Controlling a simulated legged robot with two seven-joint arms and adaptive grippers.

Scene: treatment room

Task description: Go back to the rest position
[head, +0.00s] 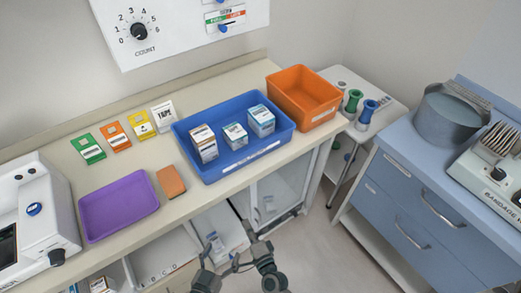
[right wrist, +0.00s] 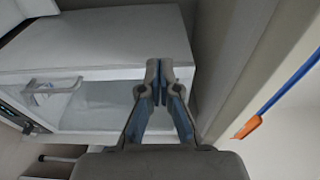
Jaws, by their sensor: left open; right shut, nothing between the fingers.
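My left gripper (head: 230,262) is low at the bottom edge of the head view, in front of the counter. Its dark fingers are spread and nothing shows between them; its arm is mostly out of the frame. My right gripper (right wrist: 160,76) shows in the right wrist view, where its two fingertips meet with nothing held. It points towards a white cabinet (right wrist: 105,50) with a handle and a glass-like front. I cannot tell whether the fingertips touch the cabinet.
The counter carries a blue bin (head: 213,172) with several boxes, an orange bin (head: 304,94), a purple tray (head: 117,208) and several colored cards. A blue drawer cabinet (head: 397,205) stands at right. The floor (head: 322,250) between it and the counter is clear.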

